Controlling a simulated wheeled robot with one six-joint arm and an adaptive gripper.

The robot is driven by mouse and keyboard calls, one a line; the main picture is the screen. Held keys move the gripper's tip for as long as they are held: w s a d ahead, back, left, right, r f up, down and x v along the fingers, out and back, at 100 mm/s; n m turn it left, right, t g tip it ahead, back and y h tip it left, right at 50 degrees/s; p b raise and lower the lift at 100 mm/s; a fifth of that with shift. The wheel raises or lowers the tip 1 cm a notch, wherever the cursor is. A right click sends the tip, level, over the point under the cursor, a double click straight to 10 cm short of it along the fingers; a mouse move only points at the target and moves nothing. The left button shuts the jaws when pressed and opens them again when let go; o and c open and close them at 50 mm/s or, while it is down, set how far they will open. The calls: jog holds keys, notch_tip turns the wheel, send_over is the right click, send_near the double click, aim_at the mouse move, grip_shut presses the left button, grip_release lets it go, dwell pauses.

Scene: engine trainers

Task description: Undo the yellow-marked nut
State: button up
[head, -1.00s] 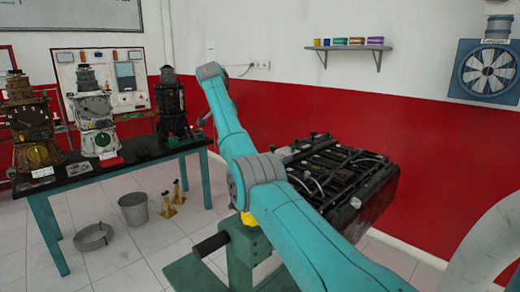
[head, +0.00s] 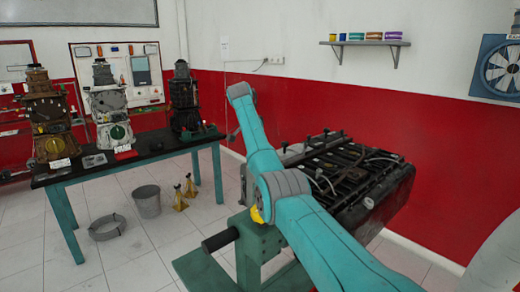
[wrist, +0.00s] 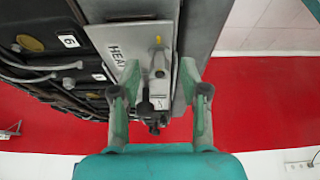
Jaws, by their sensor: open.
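My gripper (wrist: 160,78) is open in the wrist view, with one finger on each side of a grey metal fitting (wrist: 158,66) on the engine. Nothing shows clamped between the fingers. A small yellow mark (wrist: 158,40) shows at the upper part of this fitting, just beyond the fingertips. The nut's own outline is too small to tell. Whether a finger touches the fitting I cannot tell. In the head view the engine block (head: 350,175) rests on a green stand (head: 250,245), and my gripper is hidden behind my arm and the engine.
A plate lettered HEAD (wrist: 115,48) and a number 6 label (wrist: 68,41) lie left of the fitting. Hoses and dark covers crowd that side. A table (head: 130,160) with several engine trainers stands at the left. A bucket (head: 147,201) stands on the floor.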

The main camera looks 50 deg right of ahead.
jog(key=shift+f, duration=0.1)
grip_shut()
